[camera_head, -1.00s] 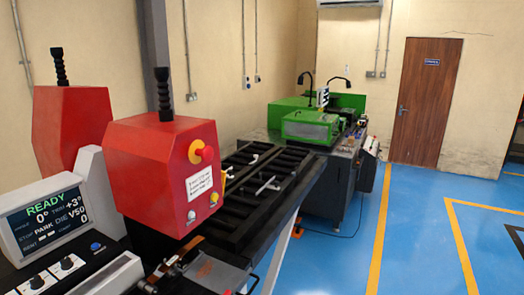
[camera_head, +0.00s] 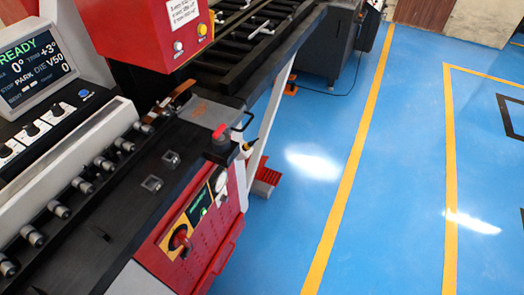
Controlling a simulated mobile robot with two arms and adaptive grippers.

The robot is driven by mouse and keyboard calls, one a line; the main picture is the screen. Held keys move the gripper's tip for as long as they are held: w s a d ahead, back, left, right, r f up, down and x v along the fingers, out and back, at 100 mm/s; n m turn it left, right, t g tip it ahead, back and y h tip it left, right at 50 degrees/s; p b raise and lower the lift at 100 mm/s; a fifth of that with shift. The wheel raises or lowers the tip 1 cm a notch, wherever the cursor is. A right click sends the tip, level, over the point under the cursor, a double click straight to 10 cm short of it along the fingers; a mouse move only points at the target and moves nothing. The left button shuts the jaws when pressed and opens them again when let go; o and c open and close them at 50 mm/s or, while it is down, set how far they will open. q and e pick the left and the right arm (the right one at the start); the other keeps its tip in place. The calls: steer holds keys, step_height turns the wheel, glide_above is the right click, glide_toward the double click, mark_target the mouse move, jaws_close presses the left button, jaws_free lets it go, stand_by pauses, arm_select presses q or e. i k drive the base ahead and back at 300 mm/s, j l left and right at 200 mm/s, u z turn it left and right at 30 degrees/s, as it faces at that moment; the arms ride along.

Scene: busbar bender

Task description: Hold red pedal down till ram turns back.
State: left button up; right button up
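A red ribbed block (camera_head: 265,182), which looks like the red pedal, sits on the blue floor beside the bender's pale leg, partly hidden by the machine. Nothing is seen touching it. The bender's red head (camera_head: 140,30) is cut off at the top. Its tilted screen (camera_head: 35,65) reads READY, 0°, TRIM +3°, STOP PARK, DIE V50. I cannot make out the ram clearly. Neither of my grippers is in view.
The bender's bed (camera_head: 150,185) fills the left, with a red front panel (camera_head: 195,240) carrying a knob. A small orange item (camera_head: 291,88) and a cable lie on the floor at the back. Blue floor (camera_head: 390,190) with yellow lines is clear on the right.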

mark_target(267, 175)
steer(key=i+l+u, duration=0.25)
steer(key=i+l, duration=0.25)
steer(key=i+l+u, duration=0.15)
steer(key=l, duration=0.25)
steer(key=i+l+u, duration=0.1)
steer(key=i+l, duration=0.2)
steer(key=i+l+u, duration=0.15)
steer(key=l, duration=0.25)
steer(key=i+l+u, duration=0.1)
steer(key=i+l, duration=0.15)
steer(key=l, duration=0.15)
steer(key=i+l+u, duration=0.15)
steer(key=l, duration=0.25)
